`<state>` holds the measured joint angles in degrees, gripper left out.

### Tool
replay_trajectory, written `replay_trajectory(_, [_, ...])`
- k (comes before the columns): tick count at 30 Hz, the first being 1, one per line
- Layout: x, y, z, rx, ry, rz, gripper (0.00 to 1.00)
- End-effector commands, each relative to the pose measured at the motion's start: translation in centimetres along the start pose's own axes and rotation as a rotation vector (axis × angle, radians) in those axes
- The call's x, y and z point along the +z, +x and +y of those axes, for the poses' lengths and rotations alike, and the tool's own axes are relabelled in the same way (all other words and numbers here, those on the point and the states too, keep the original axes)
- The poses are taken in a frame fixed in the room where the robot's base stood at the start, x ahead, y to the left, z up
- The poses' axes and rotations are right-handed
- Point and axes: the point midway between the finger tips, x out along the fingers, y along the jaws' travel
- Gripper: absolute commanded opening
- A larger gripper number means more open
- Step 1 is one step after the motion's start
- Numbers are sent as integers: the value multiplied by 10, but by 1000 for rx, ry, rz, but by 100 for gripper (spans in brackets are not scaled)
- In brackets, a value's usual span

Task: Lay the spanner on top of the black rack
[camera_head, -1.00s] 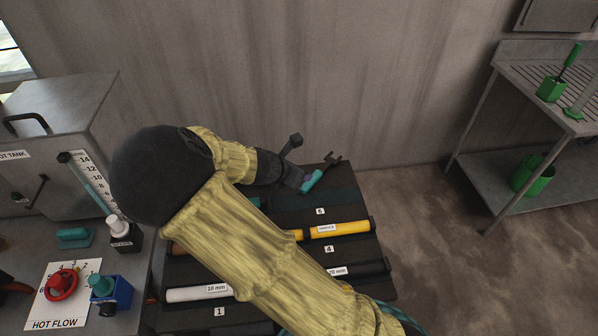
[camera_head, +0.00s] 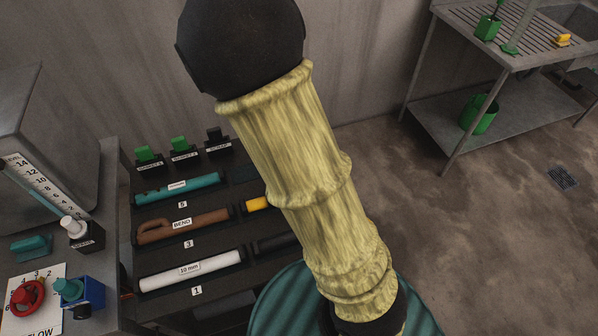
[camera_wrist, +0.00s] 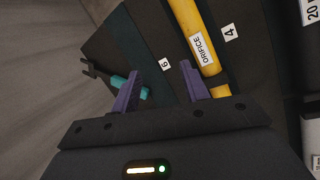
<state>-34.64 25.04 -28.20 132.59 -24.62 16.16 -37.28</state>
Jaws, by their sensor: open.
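The spanner, with a teal handle (camera_wrist: 143,93) and a dark open jaw, shows in the wrist view near the edge of the black rack (camera_wrist: 112,47). Its jaw end appears to reach past that edge. My gripper (camera_wrist: 158,86) is open, with its purple fingers apart; the left finger covers part of the spanner's handle, and I cannot tell whether they touch. In the head view the black rack (camera_head: 143,208) stands beside the bench, its right part hidden behind my arm. My gripper and the spanner are hidden there.
The rack holds a teal piece (camera_head: 178,187), a brown piece (camera_head: 190,227), a white tube (camera_head: 190,271) and a yellow tube (camera_wrist: 186,18). Small green blocks (camera_head: 149,157) stand at its back. The wall is close behind. Open floor (camera_head: 510,230) lies to the right.

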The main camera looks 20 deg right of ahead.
Motion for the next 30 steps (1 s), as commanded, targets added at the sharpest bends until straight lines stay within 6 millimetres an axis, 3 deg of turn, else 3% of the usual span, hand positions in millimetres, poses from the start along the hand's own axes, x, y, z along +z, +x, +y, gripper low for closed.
replay_trajectory(9, [41, -48, -42, -166, 795, 140, 45])
replay_trajectory(15, [56, -74, -63, -230, 1167, 174, 45])
replay_trajectory(19, [59, -79, -69, -245, 1251, 176, 45])
replay_trajectory(30, [58, -79, -69, -246, 1252, 176, 45])
